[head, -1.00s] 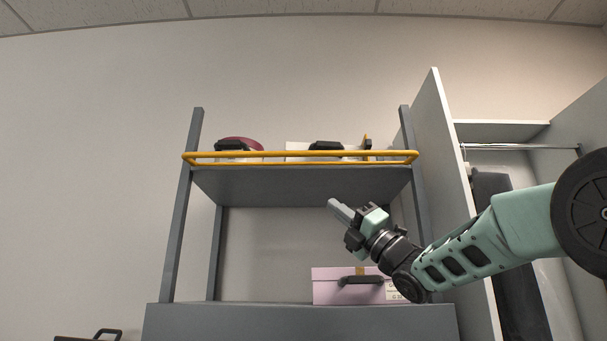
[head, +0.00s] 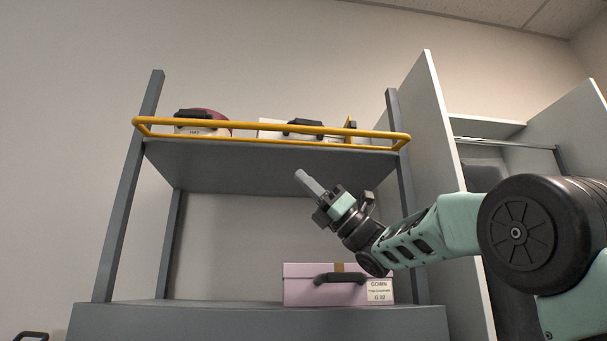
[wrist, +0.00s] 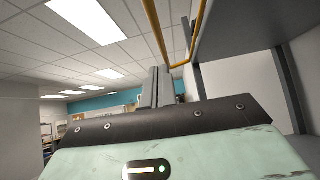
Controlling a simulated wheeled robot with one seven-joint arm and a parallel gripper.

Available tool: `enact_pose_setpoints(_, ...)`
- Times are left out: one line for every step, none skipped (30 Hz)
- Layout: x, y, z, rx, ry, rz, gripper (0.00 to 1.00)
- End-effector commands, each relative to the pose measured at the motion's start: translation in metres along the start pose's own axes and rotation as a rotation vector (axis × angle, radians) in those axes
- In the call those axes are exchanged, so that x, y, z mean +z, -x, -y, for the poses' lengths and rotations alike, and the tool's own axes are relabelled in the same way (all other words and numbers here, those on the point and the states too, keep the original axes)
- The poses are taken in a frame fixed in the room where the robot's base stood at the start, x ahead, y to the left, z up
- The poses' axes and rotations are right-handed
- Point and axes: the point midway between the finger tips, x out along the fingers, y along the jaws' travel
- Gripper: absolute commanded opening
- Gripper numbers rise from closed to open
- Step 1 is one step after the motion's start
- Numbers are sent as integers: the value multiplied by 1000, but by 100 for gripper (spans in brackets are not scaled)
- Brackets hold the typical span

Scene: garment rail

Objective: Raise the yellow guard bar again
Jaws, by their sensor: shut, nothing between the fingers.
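The yellow guard bar (head: 270,128) runs along the front edge of the upper shelf (head: 270,165) in the head view, as a long loop with an upper and a lower rail. It also shows at the top of the wrist view (wrist: 158,35). My gripper (head: 301,176) is below the bar and in front of the shelf's underside, pointing up and to the left. Its fingers are closed together and empty. In the wrist view the closed fingers (wrist: 154,88) stand upright, with the bar above them and apart from them.
Several items stand behind the bar, including a dark red hat box (head: 207,116). A pink box (head: 310,286) with a dark handle sits on the lower surface (head: 120,318). A white wardrobe panel (head: 428,180) and a rail (head: 505,143) are at the right. Space left of my gripper is clear.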

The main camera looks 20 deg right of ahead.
Motion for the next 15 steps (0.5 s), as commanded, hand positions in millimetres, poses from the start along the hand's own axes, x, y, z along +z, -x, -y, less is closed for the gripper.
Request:
enact_pose_setpoints(4, -16, 0, 1, -3, 0, 0)
enact_pose_setpoints(5, -23, 0, 2, -4, 0, 0)
enact_pose_setpoints(5, -32, -1, 3, -4, 0, 0)
enact_pose_setpoints(5, -38, 0, 2, -3, 0, 0)
enact_pose_setpoints(5, -44, 0, 1, -4, 0, 0)
enact_pose_setpoints(4, -52, 0, 2, -5, 0, 0)
enact_pose_setpoints(4, -58, 0, 1, -5, 0, 0)
enact_pose_setpoints(4, -64, 0, 0, -5, 0, 0)
enact_pose_setpoints(5, -71, 0, 0, -4, 0, 0)
enact_pose_setpoints(5, -77, 0, 1, -4, 0, 0)
enact_pose_setpoints(5, -83, 0, 1, -4, 1, 0)
enact_pose_setpoints(11, -85, 0, -1, -1, 1, 0)
enact_pose_setpoints(14, -87, 0, -1, -1, 1, 0)
enact_pose_setpoints(16, -89, 0, -1, -1, 1, 0)
enact_pose_setpoints(19, -92, 0, -2, -1, 1, 0)
